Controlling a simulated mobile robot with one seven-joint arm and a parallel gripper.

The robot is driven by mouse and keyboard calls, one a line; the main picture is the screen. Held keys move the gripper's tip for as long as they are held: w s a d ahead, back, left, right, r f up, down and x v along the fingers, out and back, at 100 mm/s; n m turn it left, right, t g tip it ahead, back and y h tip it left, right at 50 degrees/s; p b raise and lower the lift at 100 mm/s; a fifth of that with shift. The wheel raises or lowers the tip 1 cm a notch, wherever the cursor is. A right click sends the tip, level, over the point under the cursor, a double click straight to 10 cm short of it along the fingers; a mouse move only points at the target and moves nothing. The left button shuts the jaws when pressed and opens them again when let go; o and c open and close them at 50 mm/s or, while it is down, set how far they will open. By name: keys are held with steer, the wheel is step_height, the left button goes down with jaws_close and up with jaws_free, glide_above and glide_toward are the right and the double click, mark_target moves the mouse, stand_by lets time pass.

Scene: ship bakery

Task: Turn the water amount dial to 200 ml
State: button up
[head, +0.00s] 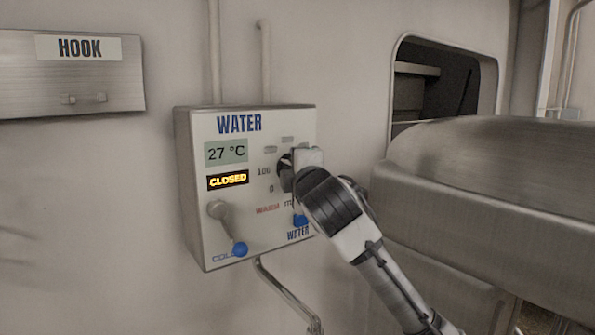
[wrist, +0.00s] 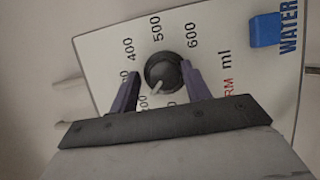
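The black round water amount dial (wrist: 163,70) is on the front of the white WATER box (head: 192,130). In the wrist view its pale pointer mark points down-left, toward a label ending in "00" whose first digit is unclear. The 400, 500 and 600 ml labels are readable; lower labels are partly hidden by my gripper. My gripper (wrist: 160,69) is open, with one finger on each side of the dial. The right finger is very close to it, and a gap shows at the left; contact cannot be told. In the head view my gripper (head: 293,171) covers much of the dial.
The box has a 27 °C display (head: 226,152), a CLOSED display (head: 228,181) and a blue-tipped lever (head: 239,249) at lower left. Another blue-tipped handle (head: 300,220) is just below my gripper. A large metal machine (head: 480,165) stands at the right.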

steer(key=shift+o, duration=1.1)
steer(key=shift+a, duration=0.2)
steer(key=shift+f, duration=0.15)
steer(key=shift+w+f, duration=0.1)
steer(key=shift+w, duration=0.05)
steer(key=b+v, duration=0.4)
steer(key=v, duration=0.9)
steer(key=shift+s, duration=0.4)
steer(key=shift+d, duration=0.15)
